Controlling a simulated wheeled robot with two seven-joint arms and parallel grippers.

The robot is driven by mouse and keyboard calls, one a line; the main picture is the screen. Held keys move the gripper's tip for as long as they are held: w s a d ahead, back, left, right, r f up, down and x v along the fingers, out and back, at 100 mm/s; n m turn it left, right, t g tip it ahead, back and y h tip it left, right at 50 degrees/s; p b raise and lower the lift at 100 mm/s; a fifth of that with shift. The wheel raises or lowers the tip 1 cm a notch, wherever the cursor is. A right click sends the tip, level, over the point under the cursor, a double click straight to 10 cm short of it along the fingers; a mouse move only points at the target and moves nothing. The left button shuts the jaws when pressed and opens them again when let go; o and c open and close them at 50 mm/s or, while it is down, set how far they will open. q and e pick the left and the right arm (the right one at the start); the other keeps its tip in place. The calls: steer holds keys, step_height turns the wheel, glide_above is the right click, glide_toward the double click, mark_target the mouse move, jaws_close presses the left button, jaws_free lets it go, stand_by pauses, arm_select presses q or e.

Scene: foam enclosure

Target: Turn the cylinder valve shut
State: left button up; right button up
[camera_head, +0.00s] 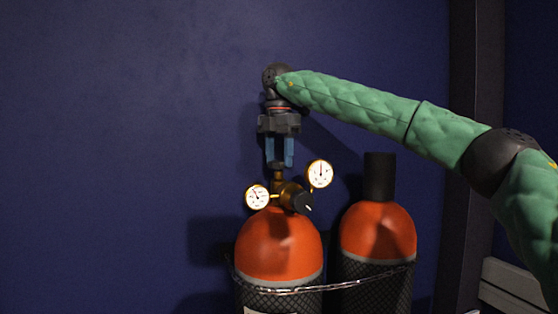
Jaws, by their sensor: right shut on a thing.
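An orange-topped gas cylinder (279,245) stands upright against the wall, with a brass regulator (291,195) and two round white gauges, the left gauge (257,197) and the higher right gauge (320,173). My right gripper (279,164) points straight down from above, its blue fingers shut on the cylinder valve (278,174) at the top of the brass stem. The fingers hide most of the valve's top. My left gripper is not in view.
A second orange cylinder (378,228) with a black cap (380,177) stands close on the right. A chain (330,287) runs across the front of both cylinders. The dark blue wall (120,150) is close behind. Space at left is clear.

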mark_target(279, 161)
steer(key=shift+r, duration=0.1)
stand_by(0.4)
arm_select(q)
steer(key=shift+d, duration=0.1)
arm_select(e)
steer(key=o, duration=1)
steer(key=shift+c, duration=0.2)
step_height(279, 161, up, 7)
steer(key=shift+f+b, duration=0.1)
steer(key=shift+b, duration=0.55)
steer(key=shift+s+d+r, duration=0.1)
steer(key=shift+r, duration=0.4)
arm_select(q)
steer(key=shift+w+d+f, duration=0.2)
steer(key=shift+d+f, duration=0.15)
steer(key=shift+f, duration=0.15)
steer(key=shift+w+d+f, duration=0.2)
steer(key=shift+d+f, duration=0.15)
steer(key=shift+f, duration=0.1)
